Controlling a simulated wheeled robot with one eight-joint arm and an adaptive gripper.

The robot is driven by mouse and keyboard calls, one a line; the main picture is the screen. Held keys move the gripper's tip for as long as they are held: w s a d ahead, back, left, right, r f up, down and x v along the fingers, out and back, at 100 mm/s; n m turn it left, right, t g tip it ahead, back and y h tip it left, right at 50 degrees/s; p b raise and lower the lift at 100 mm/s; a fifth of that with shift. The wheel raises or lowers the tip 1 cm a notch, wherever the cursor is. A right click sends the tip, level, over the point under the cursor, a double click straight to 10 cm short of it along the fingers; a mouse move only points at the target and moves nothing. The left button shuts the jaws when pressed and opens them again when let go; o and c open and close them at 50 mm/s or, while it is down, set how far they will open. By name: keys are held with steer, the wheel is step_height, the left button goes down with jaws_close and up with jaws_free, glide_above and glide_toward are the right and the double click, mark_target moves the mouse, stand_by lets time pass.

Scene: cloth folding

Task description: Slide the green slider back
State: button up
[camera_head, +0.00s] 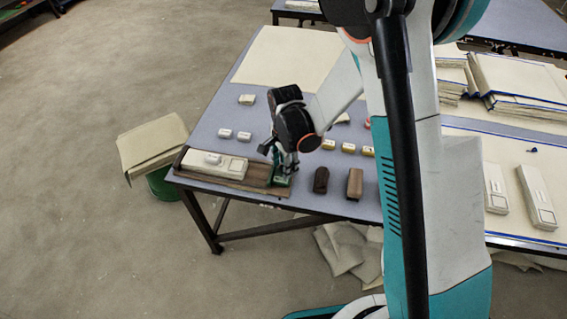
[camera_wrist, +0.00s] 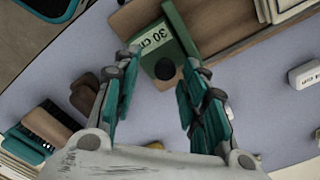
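The green slider (camera_wrist: 174,38) is a block with a "30 cm" label and a dark round spot at its near end. It sits across a brown wooden board (camera_wrist: 225,18). In the head view the green slider (camera_head: 281,181) is at the right part of the wooden board (camera_head: 257,176), partly hidden by my gripper (camera_head: 285,163). My gripper (camera_wrist: 163,63) is open, its teal fingers spread around the slider's near end. A gap shows at the left finger; the right fingertip overlaps the slider's edge in view, and I cannot tell whether it touches.
Small pale labelled blocks (camera_head: 244,136) are spread on the grey table (camera_head: 205,135). The table's front edge is close to the board.

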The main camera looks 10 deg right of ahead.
step_height(320, 180, up, 12)
stand_by(0.7)
steer(key=shift+r, duration=0.1)
stand_by(0.3)
steer(key=s+d+r+n+t, duration=0.3)
steer(key=s+d+r+n, duration=0.4)
steer(key=r, duration=0.5)
steer(key=s+d+r+n+t, duration=0.1)
steer(key=s+d+n+t, duration=0.1)
steer(key=s, duration=0.4)
steer(key=s+d+r+n+t, duration=0.1)
steer(key=s+d+n+t, duration=0.1)
steer(key=s, duration=0.4)
steer(key=shift+s+d+r+n, duration=0.15)
steer(key=shift+d+r+n, duration=0.35)
steer(key=shift+n, duration=0.5)
steer(key=shift+f, duration=0.1)
